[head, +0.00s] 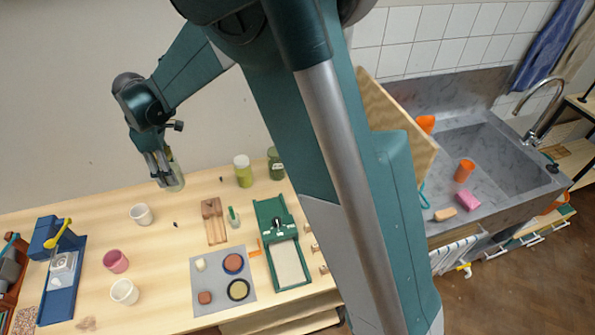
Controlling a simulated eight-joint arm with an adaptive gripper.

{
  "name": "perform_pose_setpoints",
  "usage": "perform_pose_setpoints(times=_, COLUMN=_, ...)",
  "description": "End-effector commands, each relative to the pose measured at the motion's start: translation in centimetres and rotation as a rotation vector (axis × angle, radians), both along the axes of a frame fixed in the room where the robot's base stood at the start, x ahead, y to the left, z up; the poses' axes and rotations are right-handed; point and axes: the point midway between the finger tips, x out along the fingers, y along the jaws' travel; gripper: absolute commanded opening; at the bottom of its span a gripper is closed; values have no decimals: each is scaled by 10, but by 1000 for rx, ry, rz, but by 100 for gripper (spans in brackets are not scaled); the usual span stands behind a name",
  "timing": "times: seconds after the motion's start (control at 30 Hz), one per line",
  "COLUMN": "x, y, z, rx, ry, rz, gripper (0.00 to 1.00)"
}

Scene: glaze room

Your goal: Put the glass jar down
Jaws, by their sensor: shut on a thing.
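My gripper (166,178) hangs at the upper left of the head view, over the back part of the wooden table. It is shut on a pale greenish glass jar (176,180), which shows at the right side of the fingers. The fingers and the arm's end hide part of the jar. The jar looks to be above the tabletop, though its exact height is hard to tell from this one view.
Two jars, one pale-lidded (243,171) and one dark green (275,163), stand to the right. White cups (140,215) (124,291) and a pink cup (116,261) stand nearer. A grey mat (222,302) and green tray (293,283) lie in front. Bare wood surrounds the white cup.

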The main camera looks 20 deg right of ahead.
Motion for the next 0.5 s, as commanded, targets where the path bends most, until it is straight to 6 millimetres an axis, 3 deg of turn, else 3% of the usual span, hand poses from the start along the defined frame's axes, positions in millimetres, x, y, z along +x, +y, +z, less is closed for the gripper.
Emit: perform_pose_setpoints(times=0.5, x=65, y=-125, z=-1, rx=0, ry=0, rz=-180, gripper=19)
